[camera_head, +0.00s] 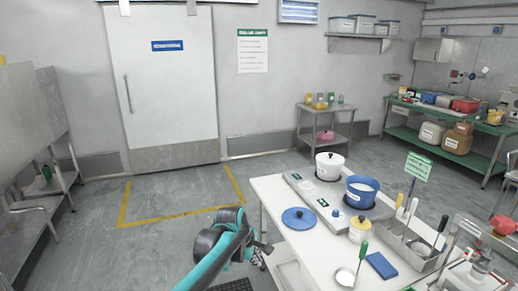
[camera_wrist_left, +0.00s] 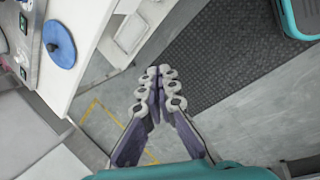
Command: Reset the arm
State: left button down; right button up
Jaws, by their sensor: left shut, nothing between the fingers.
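My left arm, teal and black, comes in at the bottom of the head view. Its gripper (camera_head: 263,247) is beside the left edge of the white table, over the floor. In the left wrist view the left gripper (camera_wrist_left: 160,88) has its fingers together at the tips, with nothing held. My right gripper does not show in either view.
The white table (camera_head: 268,190) carries a blue lid (camera_head: 299,218), a white pot (camera_head: 329,165), a blue pot (camera_head: 361,190), a yellow jar (camera_head: 360,229) and a ladle (camera_head: 346,277). A dark floor mat (camera_wrist_left: 235,50) lies near the gripper. Open floor lies left of the table.

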pick_arm(q)
jog(key=s+a+r+m+t+y, duration=0.1)
jog(key=s+a+r+m, duration=0.25)
jog(key=s+a, duration=0.35)
jog(key=s+a+r+m+t+y, duration=0.1)
jog(key=s+a+r+m, duration=0.25)
jog(key=s, duration=0.55)
jog(key=s+a+f+m, duration=0.2)
jog(key=s+a+m, duration=0.1)
jog(key=s, duration=0.3)
jog(key=s+a+f+m+t+y, duration=0.1)
jog(key=s+a+f+m, duration=0.2)
jog(key=s, duration=0.3)
jog(key=shift+a+f+m+t, duration=0.15)
jog(key=shift+a+m+t, duration=0.15)
jog(key=shift+m, duration=0.5)
